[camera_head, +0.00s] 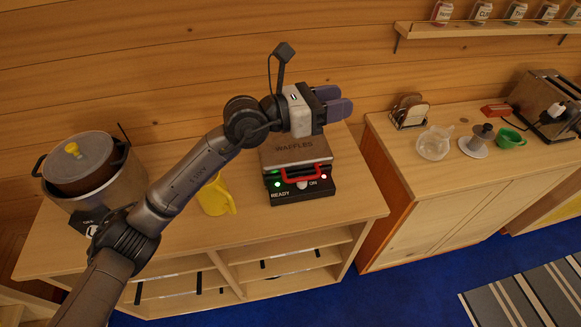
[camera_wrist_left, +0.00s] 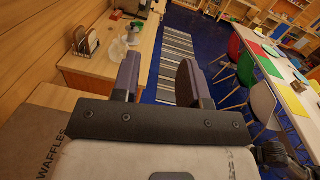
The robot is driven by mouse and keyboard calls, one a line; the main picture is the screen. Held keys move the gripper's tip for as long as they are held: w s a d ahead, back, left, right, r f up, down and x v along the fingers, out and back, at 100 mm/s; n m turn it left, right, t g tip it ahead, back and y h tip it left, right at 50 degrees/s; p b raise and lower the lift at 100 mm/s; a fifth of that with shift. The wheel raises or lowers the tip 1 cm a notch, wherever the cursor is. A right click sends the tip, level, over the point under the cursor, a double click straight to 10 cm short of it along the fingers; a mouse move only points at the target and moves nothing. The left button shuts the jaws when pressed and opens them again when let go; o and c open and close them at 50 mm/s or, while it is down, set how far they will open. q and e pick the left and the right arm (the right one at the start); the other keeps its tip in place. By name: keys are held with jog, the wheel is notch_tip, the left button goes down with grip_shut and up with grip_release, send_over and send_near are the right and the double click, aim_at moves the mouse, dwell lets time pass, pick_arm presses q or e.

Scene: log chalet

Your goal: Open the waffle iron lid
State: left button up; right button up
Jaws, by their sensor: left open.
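The waffle iron (camera_head: 296,152) stands on the wooden counter in the head view, its brown lid marked WAFFLES and lying closed. Its red handle (camera_head: 303,177) runs along the front edge, above a black base with READY and ON lights lit. Part of the lid (camera_wrist_left: 48,140) also shows at the lower left of the left wrist view. My left gripper (camera_head: 340,101) is open and empty, above the back right of the waffle iron and apart from the handle. It also shows in the left wrist view (camera_wrist_left: 160,82). My right gripper is in neither view.
A large pot (camera_head: 90,170) stands at the counter's left, and a yellow jug (camera_head: 216,196) left of the waffle iron. A second counter (camera_head: 440,180) at right holds a toast rack (camera_head: 409,112), a glass jug (camera_head: 434,144), a green cup (camera_head: 510,138) and a toaster (camera_head: 545,103).

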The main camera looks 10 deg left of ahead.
pick_arm(q)
jog(key=w+a+f+m+g+y, duration=0.1)
jog(key=a+f+y, duration=0.2)
jog(key=f+y, duration=0.15)
jog(key=w+a+f+g+y, duration=0.1)
jog(key=w+a+f+y, duration=0.15)
jog(key=f, duration=0.35)
jog(key=m+g+y, duration=0.1)
jog(key=g+y, duration=0.2)
jog(key=y, duration=0.3)
send_near(298, 178)
jog(key=p+x, duration=0.3)
jog(key=x, duration=0.4)
jog(key=shift+p, duration=0.3)
jog(key=shift+w+d+f, duration=0.15)
jog(key=shift+d+f, duration=0.05)
jog(key=shift+f, duration=0.45)
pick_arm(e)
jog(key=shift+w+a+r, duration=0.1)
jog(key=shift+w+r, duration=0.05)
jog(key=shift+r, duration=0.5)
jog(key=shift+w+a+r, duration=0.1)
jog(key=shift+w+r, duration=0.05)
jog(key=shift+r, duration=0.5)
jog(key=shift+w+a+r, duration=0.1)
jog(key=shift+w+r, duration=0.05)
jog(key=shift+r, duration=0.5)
